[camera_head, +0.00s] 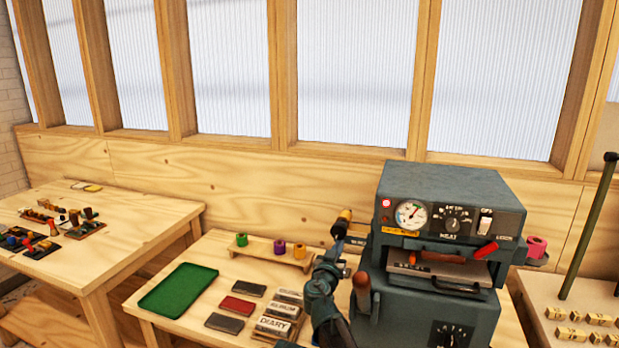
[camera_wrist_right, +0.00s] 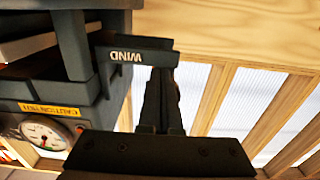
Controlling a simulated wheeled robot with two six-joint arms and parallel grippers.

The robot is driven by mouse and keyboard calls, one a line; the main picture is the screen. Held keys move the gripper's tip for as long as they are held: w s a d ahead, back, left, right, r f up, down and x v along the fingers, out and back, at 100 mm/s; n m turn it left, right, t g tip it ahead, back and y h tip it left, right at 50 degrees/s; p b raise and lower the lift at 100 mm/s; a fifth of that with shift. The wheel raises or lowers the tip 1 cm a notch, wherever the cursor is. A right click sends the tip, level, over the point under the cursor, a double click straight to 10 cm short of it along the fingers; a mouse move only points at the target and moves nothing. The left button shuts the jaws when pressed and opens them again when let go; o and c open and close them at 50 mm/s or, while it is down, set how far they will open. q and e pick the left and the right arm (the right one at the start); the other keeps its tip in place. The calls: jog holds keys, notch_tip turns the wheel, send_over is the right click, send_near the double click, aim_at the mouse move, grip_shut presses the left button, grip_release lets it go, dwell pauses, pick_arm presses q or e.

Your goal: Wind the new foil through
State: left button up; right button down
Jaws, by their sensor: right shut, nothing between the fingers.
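The dark press (camera_head: 440,190) stands at the right of the bench, with a gauge, a heat knob and a switch on its front. A pink foil roll (camera_head: 536,247) sits at its right side. A gold-and-black cylinder (camera_head: 343,224) is at its left side; I cannot tell whether it is a roll or a handle. In the right wrist view a bracket marked WIND (camera_wrist_right: 130,57) juts from the press. My right gripper (camera_wrist_right: 160,98) is shut and empty close to this bracket; I cannot tell whether they touch. My left gripper is out of view.
Green (camera_head: 241,240), purple (camera_head: 279,246) and orange (camera_head: 299,250) rolls stand on a wooden rack (camera_head: 258,254). A green tray (camera_head: 178,289), dark and red booklets and lettered blocks (camera_head: 274,327) lie on the bench. A dark lever (camera_head: 588,228) rises at the right.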

jog(key=shift+w+a, duration=0.1)
jog(key=shift+a, duration=0.15)
jog(key=shift+w+a, duration=0.2)
jog(key=shift+a, duration=0.5)
jog(key=shift+w+a+r, duration=0.1)
